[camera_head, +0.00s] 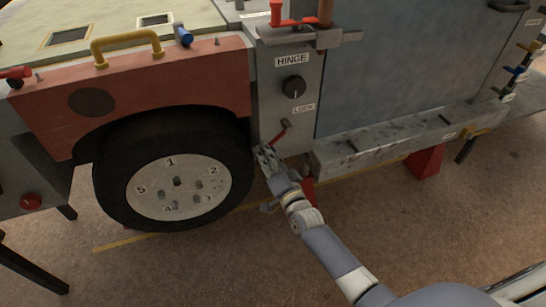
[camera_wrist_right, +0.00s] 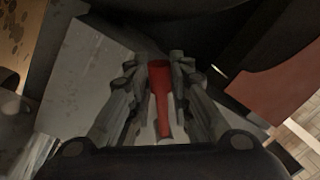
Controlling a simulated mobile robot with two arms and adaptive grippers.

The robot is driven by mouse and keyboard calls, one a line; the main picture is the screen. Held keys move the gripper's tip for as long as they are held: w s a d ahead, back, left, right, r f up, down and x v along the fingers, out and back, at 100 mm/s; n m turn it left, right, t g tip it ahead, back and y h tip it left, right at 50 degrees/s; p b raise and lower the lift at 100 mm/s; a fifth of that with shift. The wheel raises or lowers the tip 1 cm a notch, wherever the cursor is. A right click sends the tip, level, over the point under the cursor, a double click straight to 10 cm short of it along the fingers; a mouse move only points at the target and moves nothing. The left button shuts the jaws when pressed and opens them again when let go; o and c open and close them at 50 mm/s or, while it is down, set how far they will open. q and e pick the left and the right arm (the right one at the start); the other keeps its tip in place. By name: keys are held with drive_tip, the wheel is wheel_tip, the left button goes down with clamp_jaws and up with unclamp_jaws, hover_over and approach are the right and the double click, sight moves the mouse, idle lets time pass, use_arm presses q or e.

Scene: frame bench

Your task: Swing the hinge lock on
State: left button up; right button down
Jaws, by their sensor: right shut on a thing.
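The hinge lock is a small red lever (camera_head: 279,136) on a dark pivot, low on the grey post below the LOCK label (camera_head: 303,108). It slants down to the left from the pivot. My right gripper (camera_head: 267,158) is at its lower end, just right of the tyre. In the right wrist view the red lever (camera_wrist_right: 160,95) lies lengthwise between the fingers of my right gripper (camera_wrist_right: 162,75), which are shut on it. My left gripper is not in view.
A black round knob (camera_head: 293,87) sits under the HINGE label (camera_head: 291,59) on the same post. The wheel (camera_head: 120,160) stands close on the left. A grey ledge (camera_head: 390,140) runs to the right. Open floor (camera_head: 210,265) lies in front.

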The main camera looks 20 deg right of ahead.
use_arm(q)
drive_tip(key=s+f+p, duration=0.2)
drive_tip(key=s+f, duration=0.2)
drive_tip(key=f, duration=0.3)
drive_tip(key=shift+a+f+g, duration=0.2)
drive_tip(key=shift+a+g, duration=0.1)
use_arm(e)
drive_tip(key=shift+a+r+m+t+h, duration=0.1)
drive_tip(key=shift+a+r+m+h, duration=0.2)
drive_tip(key=shift+r+m, duration=0.65)
drive_tip(key=shift+a+r+m+t+h, duration=0.1)
drive_tip(key=shift+a+r+m+h, duration=0.25)
drive_tip(key=shift+m, duration=1.05)
drive_tip(key=shift+a+r+m+t+h, duration=0.15)
drive_tip(key=shift+a+r+m, duration=0.25)
drive_tip(key=shift+r+m, duration=0.65)
drive_tip(key=shift+f, duration=0.15)
drive_tip(key=c, duration=1.4)
unclamp_jaws()
drive_tip(key=shift+c, duration=0.2)
drive_tip(key=shift+s, duration=0.1)
drive_tip(key=s+f, duration=0.1)
drive_tip(key=s, duration=1)
drive_tip(key=shift+s+d+f, duration=0.35)
drive_tip(key=shift+s+f, duration=0.05)
